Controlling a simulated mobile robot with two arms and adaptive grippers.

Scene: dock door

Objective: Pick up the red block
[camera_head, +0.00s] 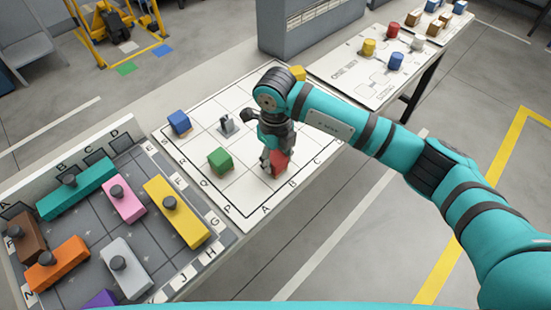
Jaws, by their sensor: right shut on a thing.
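The red block (280,164) is on or just above the white grid board (240,188), near the board's right side. My right gripper (272,158) points down at the block and is shut on it. The gripper and arm hide part of the block, and I cannot tell whether it touches the board. My left gripper is not in view.
On the grid board are a blue block (179,122), a green block (220,160), a grey piece (227,125) and a partly hidden yellow block (298,73). A grey tray (88,237) of knobbed coloured pieces is at left. Another table (350,75) stands behind.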

